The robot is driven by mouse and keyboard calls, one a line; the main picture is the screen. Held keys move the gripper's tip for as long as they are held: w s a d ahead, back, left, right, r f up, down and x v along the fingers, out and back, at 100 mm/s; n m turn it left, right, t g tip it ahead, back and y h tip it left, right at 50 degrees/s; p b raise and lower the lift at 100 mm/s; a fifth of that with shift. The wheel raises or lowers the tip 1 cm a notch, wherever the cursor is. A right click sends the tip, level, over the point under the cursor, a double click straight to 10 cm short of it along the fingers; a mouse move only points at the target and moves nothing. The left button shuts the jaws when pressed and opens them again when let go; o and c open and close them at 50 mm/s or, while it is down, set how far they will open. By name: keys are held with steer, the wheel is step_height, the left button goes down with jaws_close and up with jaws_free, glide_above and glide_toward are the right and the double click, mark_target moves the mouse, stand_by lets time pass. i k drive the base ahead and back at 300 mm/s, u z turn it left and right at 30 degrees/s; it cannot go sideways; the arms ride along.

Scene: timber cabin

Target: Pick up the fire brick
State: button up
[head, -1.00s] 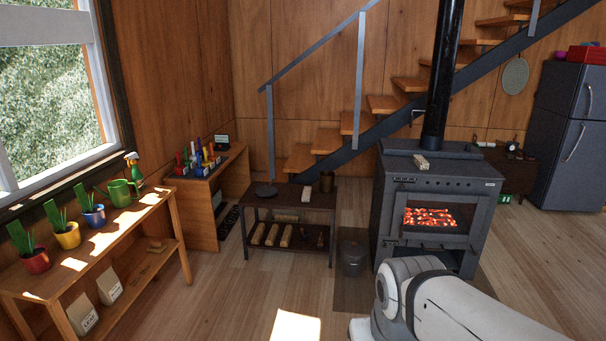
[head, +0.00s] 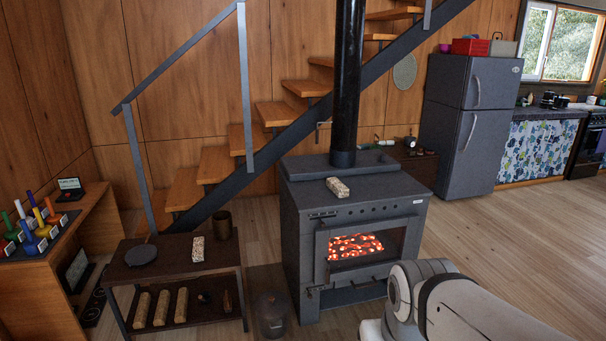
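Two pale, speckled blocks look like fire bricks. One block (head: 338,187) lies on top of the dark wood stove (head: 300,215), in front of the flue pipe. The other block (head: 198,249) lies on the dark low table (head: 172,247), left of the stove. I cannot tell which one the task means. My white arm shows at the lower right, in front of the stove, but my gripper is out of view.
Embers glow behind the stove's glass. A round dark plate (head: 141,255) and a brown cup (head: 222,225) share the low table; logs (head: 161,308) lie on its shelf. A dark bucket (head: 272,315) stands between table and stove. Open floor lies right of the stove.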

mark_target(338, 187)
steer(key=i, duration=2.65)
steer(key=z, duration=0.25)
